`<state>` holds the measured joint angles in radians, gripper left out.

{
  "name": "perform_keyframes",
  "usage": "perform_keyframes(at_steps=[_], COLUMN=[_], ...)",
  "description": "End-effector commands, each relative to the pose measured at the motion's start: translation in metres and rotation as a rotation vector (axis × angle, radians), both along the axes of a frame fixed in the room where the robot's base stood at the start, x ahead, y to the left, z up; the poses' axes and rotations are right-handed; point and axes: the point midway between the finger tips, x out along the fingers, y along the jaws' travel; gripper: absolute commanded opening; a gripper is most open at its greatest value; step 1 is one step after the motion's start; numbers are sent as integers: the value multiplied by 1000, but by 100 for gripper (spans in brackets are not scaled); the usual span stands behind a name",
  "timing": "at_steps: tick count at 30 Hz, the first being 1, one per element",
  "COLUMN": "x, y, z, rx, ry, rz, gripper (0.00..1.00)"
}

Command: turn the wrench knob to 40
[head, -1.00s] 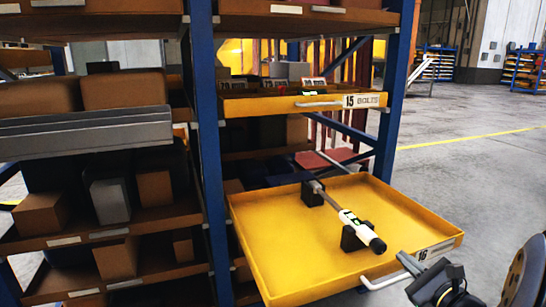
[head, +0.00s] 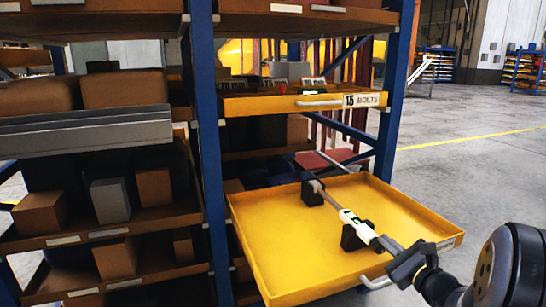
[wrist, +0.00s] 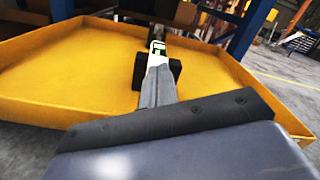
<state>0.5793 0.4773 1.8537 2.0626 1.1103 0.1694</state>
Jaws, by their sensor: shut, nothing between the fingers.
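The wrench (head: 344,212) lies across two black supports in the yellow drawer, its shaft toward the back left. It has a white section with a green-and-black marking, too small to read. My gripper (head: 381,241) is at the wrench's near end, in line with it, with its fingers shut. The fingers cover the end where the dark knob sits, so I cannot tell whether they touch it. In the wrist view the shut grey fingers (wrist: 156,75) reach up to the white section (wrist: 157,53) and hide the knob. No scale value is readable.
The pulled-out yellow drawer (head: 285,262) has raised rims and a front handle (head: 377,283) under my gripper. Above it is a drawer labelled 15 BOLTS (head: 362,100). A blue rack post (head: 208,150) stands at left. The floor (head: 470,185) at right is clear.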

Motion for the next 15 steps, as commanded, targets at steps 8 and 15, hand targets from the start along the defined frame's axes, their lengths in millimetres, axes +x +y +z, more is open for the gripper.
perform_keyframes(at_steps=[8,15], x=[0,0], y=[0,-1], z=[-2,-5], rx=[0,0], ry=[0,1], rz=[0,0], gripper=[0,0])
